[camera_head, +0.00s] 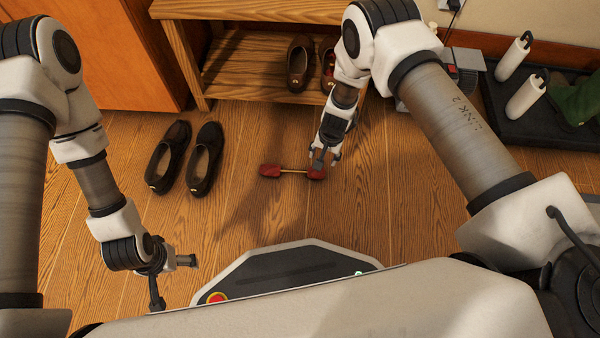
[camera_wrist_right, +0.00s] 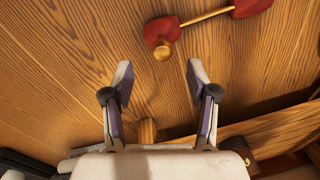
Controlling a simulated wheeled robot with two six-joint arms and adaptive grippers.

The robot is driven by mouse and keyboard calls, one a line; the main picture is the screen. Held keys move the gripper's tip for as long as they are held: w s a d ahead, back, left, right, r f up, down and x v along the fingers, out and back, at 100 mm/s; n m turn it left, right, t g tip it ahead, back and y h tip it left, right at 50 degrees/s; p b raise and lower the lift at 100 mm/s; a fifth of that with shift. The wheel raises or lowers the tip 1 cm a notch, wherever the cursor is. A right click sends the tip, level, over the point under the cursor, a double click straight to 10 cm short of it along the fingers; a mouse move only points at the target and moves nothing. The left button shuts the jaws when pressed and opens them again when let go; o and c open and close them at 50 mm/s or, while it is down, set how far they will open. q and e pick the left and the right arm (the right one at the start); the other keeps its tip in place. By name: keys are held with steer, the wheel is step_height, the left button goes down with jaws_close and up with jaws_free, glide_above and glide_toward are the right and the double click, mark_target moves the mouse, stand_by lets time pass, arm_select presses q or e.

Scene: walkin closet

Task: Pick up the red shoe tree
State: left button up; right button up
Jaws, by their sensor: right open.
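The red shoe tree (camera_head: 293,171) lies on the wooden floor, with two red ends joined by a thin light rod. It also shows at the top of the right wrist view (camera_wrist_right: 205,17), with a round wooden knob on its nearer red end. My right gripper (camera_head: 320,162) is at the shoe tree's right end in the head view and partly covers it. In the wrist view my right gripper (camera_wrist_right: 158,72) is open and empty, with the knob just beyond its fingertips. My left gripper (camera_head: 174,281) is open and empty at lower left, well away from the shoe tree.
A pair of dark shoes (camera_head: 187,158) stands left of the shoe tree. A wooden bench (camera_head: 245,75) with more shoes on its shelf is behind it. A black tray (camera_head: 510,120) with white objects is at right. The floor around the shoe tree is clear.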

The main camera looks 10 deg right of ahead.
steer(key=f+b, duration=0.1)
steer(key=f, duration=0.1)
steer(key=f+b, duration=0.2)
steer(key=a+f+b, duration=0.1)
steer(key=f+b, duration=0.1)
steer(key=shift+f, duration=0.35)
steer(key=shift+r, duration=0.2)
jaws_close()
